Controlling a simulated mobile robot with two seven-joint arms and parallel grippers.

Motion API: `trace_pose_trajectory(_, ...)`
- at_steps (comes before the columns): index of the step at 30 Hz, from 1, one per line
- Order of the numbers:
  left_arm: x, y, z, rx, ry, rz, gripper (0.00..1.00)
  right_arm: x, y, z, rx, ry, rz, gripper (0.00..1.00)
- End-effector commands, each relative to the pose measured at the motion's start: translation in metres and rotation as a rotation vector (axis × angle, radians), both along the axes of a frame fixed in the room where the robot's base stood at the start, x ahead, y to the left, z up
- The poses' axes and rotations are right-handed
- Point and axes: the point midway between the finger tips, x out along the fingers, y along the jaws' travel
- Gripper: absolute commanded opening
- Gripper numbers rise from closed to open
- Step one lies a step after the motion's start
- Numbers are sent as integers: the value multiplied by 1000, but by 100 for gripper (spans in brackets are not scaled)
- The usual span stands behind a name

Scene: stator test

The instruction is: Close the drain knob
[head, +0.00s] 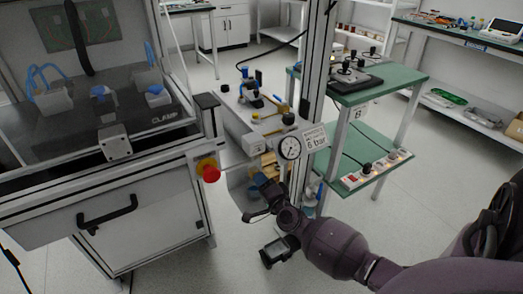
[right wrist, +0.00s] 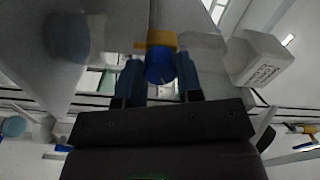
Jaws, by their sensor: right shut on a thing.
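The drain knob (right wrist: 160,66) is a small blue knob below a yellow collar (right wrist: 162,39) in the right wrist view. My right gripper (head: 262,180) is below the pressure gauge (head: 290,147) in the head view. In the right wrist view its two dark blue fingers stand on either side of the knob, and it is shut on it. In the head view the gripper hides the knob, so how far it is turned cannot be told. My left gripper is not in view.
A red emergency button (head: 208,171) on a yellow base sticks out left of my right gripper. A metal post (head: 313,70) and a green-topped table (head: 377,85) stand behind it. A sign reading 6 bar (head: 314,138) is beside the gauge.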

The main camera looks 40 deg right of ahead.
Motion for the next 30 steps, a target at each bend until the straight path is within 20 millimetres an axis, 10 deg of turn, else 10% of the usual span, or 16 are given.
trace_pose_trajectory(30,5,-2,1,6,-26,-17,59,-1,1,-2,512,-119,1,10)
